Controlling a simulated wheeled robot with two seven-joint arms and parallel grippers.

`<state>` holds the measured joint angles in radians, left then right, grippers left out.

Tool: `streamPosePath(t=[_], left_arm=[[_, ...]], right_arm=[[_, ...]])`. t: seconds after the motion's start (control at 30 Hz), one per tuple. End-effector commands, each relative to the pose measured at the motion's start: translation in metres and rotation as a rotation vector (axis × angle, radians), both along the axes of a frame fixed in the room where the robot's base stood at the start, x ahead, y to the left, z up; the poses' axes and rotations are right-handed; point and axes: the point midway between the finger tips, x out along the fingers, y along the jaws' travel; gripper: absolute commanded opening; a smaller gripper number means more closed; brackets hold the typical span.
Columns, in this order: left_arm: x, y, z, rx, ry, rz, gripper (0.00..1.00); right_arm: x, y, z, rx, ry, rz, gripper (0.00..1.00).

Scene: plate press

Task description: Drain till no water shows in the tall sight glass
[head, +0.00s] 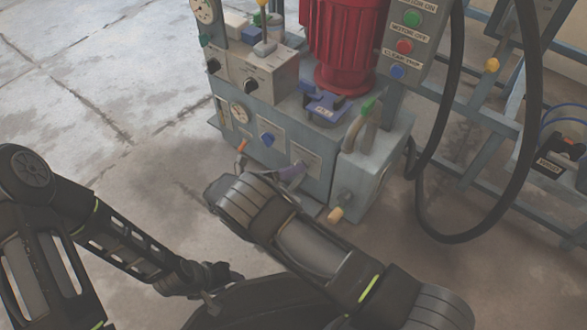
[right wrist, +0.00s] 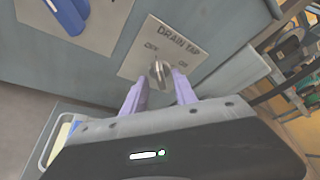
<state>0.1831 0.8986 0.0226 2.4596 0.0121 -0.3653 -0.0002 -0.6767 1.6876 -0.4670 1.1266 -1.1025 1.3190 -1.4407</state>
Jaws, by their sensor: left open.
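In the right wrist view the drain tap (right wrist: 160,72) is a small grey handle on a plate (right wrist: 182,42) lettered DRAIN TAP, with OFF and ON marks. My right gripper's pale purple fingers (right wrist: 159,84) stand on either side of the handle, with narrow gaps showing; they look open. In the head view my right gripper (head: 292,172) is at the lower front of the grey machine (head: 283,148), its arm hiding part of that area. My left gripper (head: 208,291) is open and empty over the floor. I cannot make out the tall sight glass or its water level.
A red motor (head: 338,45) stands on the machine beside a control box (head: 412,45) with green, red and blue buttons. A black hose (head: 462,238) loops at the right. The floor at left is clear.

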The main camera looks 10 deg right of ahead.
Motion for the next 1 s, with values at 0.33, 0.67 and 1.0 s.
streamPosePath(t=[0.33, 0.67, 1.0], left_arm=[[-0.002, -0.001, 0.013, 0.003, 0.001, -0.001, 0.45], [-0.003, -0.001, 0.014, 0.003, 0.001, -0.002, 0.45], [-0.003, -0.001, 0.014, 0.003, 0.001, -0.002, 0.45]], right_arm=[[-0.020, 0.048, 0.016, -0.001, -0.001, 0.004, 0.34], [-0.027, 0.064, 0.019, 0.000, 0.002, 0.001, 0.34], [-0.027, 0.064, 0.019, 0.000, 0.001, 0.001, 0.34]])
